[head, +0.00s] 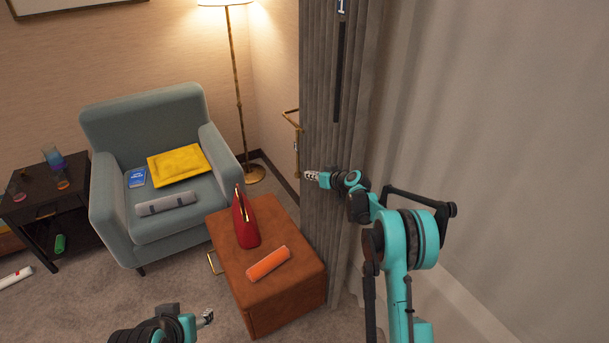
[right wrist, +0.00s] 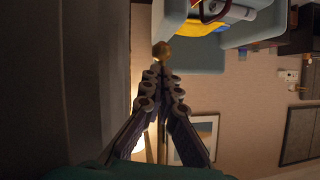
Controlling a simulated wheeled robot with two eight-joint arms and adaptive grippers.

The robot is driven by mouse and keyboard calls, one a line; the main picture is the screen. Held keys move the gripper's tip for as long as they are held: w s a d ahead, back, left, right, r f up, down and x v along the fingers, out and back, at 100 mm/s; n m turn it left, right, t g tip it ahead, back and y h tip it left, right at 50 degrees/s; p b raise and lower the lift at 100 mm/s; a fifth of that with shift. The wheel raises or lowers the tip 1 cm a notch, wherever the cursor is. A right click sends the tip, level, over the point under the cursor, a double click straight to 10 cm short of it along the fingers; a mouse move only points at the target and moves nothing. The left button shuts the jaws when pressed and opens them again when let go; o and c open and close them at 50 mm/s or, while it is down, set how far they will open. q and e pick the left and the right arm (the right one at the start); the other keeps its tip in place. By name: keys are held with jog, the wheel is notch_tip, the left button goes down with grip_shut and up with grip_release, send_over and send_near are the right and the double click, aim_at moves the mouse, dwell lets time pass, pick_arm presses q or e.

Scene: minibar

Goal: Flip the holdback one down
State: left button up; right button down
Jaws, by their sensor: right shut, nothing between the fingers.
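The brass holdback (head: 296,130) is on the wall at the left edge of the grey curtain in the head view. Its upper bar sticks out to the left, and a thin part runs down beside the curtain. My right gripper (head: 311,175) is shut and empty in front of the curtain, close to the holdback's lower part. In the right wrist view, a brass knob (right wrist: 161,50) shows just beyond the closed fingertips (right wrist: 158,70); I cannot tell whether they touch. My left gripper (head: 206,318) is low in the head view, away from the holdback; its fingers are too small to read.
The grey curtain (head: 330,100) hangs right beside the holdback. A blue-grey armchair (head: 140,110) and a brass floor lamp (head: 236,80) stand to the left.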

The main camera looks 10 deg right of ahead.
jog(key=v, duration=0.7)
jog(key=shift+s+d, duration=0.2)
jog(key=shift+f, duration=0.1)
jog(key=s+a+r+g+h, duration=0.1)
jog(key=s+a+r, duration=0.15)
jog(key=s, duration=0.45)
jog(key=s+a+r+m+g+h, duration=0.1)
jog(key=s+r, duration=0.3)
jog(key=s, duration=0.3)
jog(key=s+a+r+g, duration=0.1)
jog(key=s+a+r, duration=0.1)
jog(key=s+r, duration=0.3)
jog(key=s+d+f+m+h, duration=0.1)
jog(key=s+f+h, duration=0.1)
jog(key=s, duration=1.1)
jog(key=s+d+f+m+g+h, duration=0.1)
jog(key=s+f, duration=0.3)
jog(key=s, duration=1)
jog(key=shift+s+f+h, duration=0.2)
jog(key=shift+s+h, duration=0.05)
jog(key=shift+h, duration=0.35)
jog(key=shift+d, duration=0.15)
